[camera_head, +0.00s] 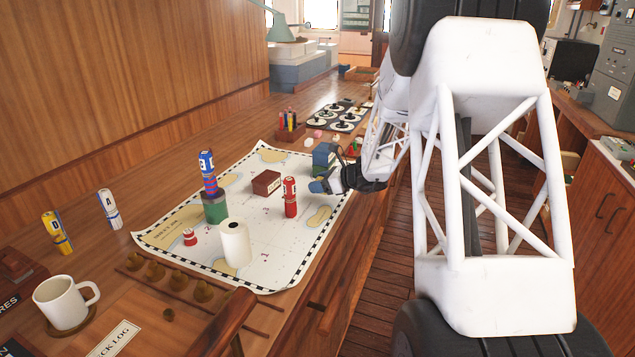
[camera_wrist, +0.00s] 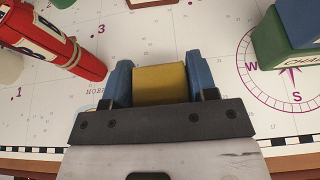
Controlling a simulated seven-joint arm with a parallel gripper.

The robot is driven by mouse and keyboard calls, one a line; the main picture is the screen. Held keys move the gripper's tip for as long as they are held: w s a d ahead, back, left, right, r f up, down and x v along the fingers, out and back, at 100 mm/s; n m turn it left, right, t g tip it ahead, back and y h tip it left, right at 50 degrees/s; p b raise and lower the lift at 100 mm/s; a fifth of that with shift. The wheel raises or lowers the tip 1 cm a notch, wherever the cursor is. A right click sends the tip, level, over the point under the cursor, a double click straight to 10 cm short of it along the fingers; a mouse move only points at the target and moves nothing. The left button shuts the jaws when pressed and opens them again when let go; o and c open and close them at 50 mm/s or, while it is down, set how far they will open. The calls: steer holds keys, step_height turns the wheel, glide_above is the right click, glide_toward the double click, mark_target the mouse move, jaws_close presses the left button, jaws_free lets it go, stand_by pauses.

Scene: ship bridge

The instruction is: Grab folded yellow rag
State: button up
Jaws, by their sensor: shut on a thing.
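The folded yellow rag (camera_wrist: 160,84) sits between the two blue fingertips of my gripper (camera_wrist: 160,82) in the wrist view, and the fingers press on its two sides. Behind the rag is the white chart; I cannot tell whether the rag touches it. In the head view my gripper (camera_head: 322,186) is low over the right edge of the chart (camera_head: 278,262), and the rag is hidden there.
A red flag roll (camera_head: 290,197) stands left of my gripper, also in the wrist view (camera_wrist: 60,45). A green and blue block stack (camera_head: 323,158) is close behind it. A brown box (camera_head: 266,183), a white roll (camera_head: 235,243) and a mug (camera_head: 62,302) stand further left.

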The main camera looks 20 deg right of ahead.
steer(key=s+a, duration=0.1)
steer(key=s, duration=0.3)
steer(key=s+a, duration=0.1)
steer(key=s, duration=0.3)
steer(key=s+a+r, duration=0.1)
steer(key=s, duration=0.3)
steer(key=shift+s, duration=0.1)
